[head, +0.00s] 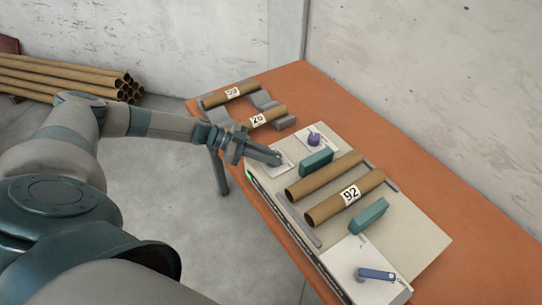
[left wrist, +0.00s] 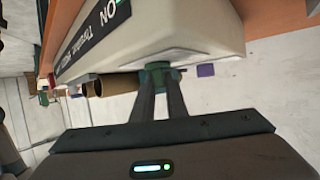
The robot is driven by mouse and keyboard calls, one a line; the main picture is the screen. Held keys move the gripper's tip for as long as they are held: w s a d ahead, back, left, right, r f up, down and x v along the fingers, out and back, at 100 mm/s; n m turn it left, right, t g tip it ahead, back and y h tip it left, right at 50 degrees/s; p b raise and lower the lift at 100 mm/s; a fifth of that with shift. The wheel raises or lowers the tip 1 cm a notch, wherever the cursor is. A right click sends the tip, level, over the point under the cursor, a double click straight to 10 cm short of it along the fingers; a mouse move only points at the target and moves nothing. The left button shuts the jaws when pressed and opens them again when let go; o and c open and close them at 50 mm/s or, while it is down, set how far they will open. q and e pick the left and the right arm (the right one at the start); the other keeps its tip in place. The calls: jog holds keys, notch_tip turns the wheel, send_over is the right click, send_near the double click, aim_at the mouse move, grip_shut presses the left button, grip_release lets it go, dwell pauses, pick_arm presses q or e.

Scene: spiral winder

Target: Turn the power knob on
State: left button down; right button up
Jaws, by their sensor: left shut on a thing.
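My left gripper (head: 274,158) reaches in from the left over the near left corner of the cream machine (head: 425,230). In the left wrist view its two fingers (left wrist: 163,88) are shut on a green knob (left wrist: 159,70). The knob sits at a white plate on the machine's face. In the head view the gripper hides most of this knob, and I cannot read its setting. A purple knob (head: 314,139) stands on another white plate farther back, and a purple piece (left wrist: 206,70) shows in the left wrist view. My right gripper is not in view.
Two cardboard tubes (head: 325,174) lie across the machine, with teal blocks (head: 369,216) beside them. A blue lever (head: 376,274) is at its near right end. Numbered tubes (head: 231,95) rest on grey holders on the orange table (head: 300,85). More tubes (head: 70,78) are stacked on the floor.

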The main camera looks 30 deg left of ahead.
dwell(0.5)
pick_arm(q)
jog(key=c, duration=1.8)
grip_release()
jog(key=shift+d, duration=0.1)
jog(key=shift+o, duration=0.2)
jog(key=shift+s+a+r, duration=0.15)
jog(key=shift+s+a, duration=0.05)
jog(key=shift+a, duration=0.35)
jog(key=b+v, duration=0.5)
jog(key=v, duration=1.1)
jog(key=shift+a, duration=0.25)
